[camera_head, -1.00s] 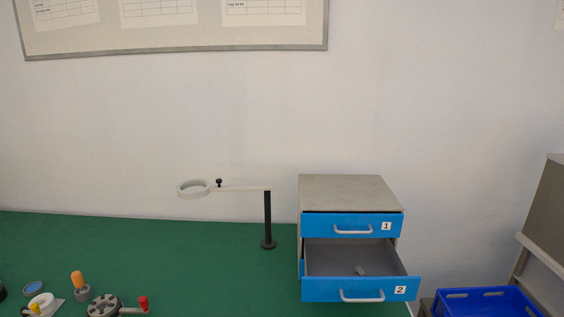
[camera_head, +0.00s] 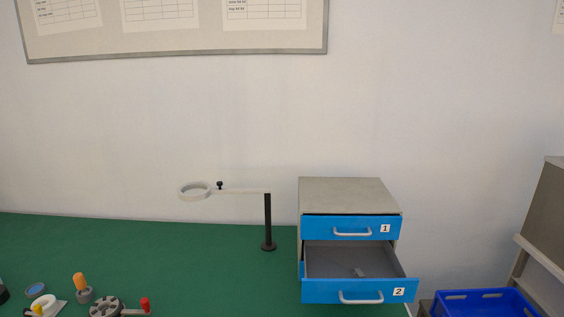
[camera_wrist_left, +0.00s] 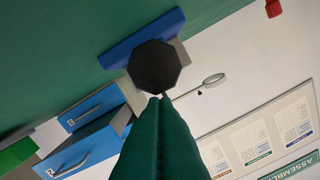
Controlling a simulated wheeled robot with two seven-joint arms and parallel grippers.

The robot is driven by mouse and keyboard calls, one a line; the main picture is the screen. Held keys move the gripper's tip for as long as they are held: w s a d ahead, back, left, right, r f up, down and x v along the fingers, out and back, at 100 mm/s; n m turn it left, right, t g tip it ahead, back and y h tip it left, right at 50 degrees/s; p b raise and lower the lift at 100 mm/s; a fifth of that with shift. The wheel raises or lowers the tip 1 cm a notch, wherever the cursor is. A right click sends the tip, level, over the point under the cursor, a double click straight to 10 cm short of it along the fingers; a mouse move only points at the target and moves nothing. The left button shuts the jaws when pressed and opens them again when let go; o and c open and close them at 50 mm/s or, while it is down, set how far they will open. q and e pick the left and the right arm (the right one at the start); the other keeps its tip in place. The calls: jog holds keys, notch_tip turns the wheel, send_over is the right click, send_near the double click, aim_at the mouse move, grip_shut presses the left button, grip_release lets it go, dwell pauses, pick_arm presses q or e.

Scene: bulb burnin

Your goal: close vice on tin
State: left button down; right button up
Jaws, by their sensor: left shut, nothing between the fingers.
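My left gripper (camera_wrist_left: 158,105) shows in the left wrist view as two green fingers, closed together with nothing between them. Just beyond its tips is a dark eight-sided knob-like piece (camera_wrist_left: 154,66); I cannot tell whether they touch. Behind it are a blue bar (camera_wrist_left: 118,52) and a grey block (camera_wrist_left: 182,52), which look like parts of the vice. The dark piece hides the middle of this assembly. I cannot make out a tin or the jaw gap. The head view shows neither the vice nor either gripper.
A drawer cabinet (camera_head: 348,195) has its lower blue drawer (camera_head: 360,291) pulled out. A magnifier stand (camera_head: 268,222) stands left of it on the green bench (camera_head: 205,275). Small parts and a red-handled crank (camera_head: 145,305) lie at front left. A blue crate (camera_head: 485,303) is at right.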

pick_arm(q)
jog(key=shift+a+f+b, duration=0.1)
jog(key=shift+f+b, duration=0.2)
dwell(0.4)
jog(key=shift+s+d+f+b, duration=0.15)
jog(key=shift+d+f+b, duration=0.1)
jog(key=shift+d+b, duration=0.05)
dwell(0.5)
jog(key=shift+d+r+p, duration=0.15)
jog(key=shift+r+p, duration=0.15)
jog(key=shift+s+r+b, duration=0.2)
jog(key=shift+s+b, duration=0.2)
jog(key=shift+s, duration=2.55)
